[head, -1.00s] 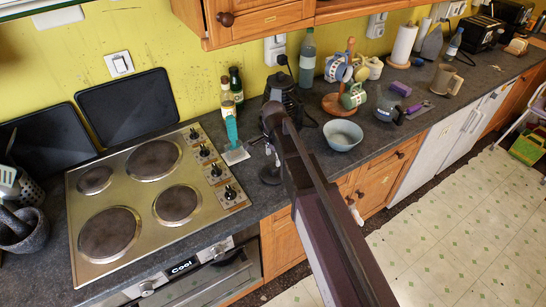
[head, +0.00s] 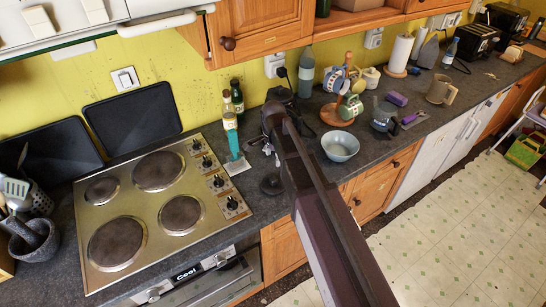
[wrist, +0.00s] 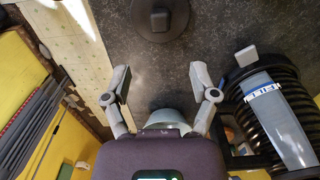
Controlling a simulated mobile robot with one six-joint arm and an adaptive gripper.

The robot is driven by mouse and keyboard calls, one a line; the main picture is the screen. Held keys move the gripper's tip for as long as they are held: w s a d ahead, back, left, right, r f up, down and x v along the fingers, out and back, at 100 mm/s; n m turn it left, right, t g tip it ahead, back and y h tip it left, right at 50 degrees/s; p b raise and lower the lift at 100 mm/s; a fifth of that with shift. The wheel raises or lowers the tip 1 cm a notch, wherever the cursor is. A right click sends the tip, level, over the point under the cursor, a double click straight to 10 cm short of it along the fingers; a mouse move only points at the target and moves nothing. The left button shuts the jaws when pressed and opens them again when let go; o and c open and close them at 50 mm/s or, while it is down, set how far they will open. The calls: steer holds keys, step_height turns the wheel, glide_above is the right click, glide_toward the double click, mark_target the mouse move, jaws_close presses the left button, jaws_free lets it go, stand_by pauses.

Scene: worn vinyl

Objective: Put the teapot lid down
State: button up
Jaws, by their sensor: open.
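A dark round lid with a square knob (wrist: 160,20) lies on the counter at the top of the wrist view, beyond the fingertips and apart from them. In the head view, a dark disc that looks like the same lid (head: 271,184) lies just left of my arm. My gripper (wrist: 163,88) is open, with nothing between its fingers. In the head view my arm hides the gripper. A dark grey pot, perhaps the teapot (head: 384,117), stands on the counter right of the bowl; I cannot tell whether its top is open.
A pale blue bowl (head: 340,147) stands right of my arm. A black ribbed appliance (wrist: 275,105) is close to the right finger. A teal-handled brush (head: 233,146), bottles (head: 237,95) and the hob (head: 150,205) are to the left. A mug tree (head: 338,112) stands behind the bowl.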

stand_by(0.8)
steer(key=s+d+n, duration=0.5)
steer(key=s+d, duration=0.2)
steer(key=d, duration=0.3)
steer(key=s+d+n, duration=0.6)
steer(key=s+d, duration=0.1)
steer(key=d, duration=0.3)
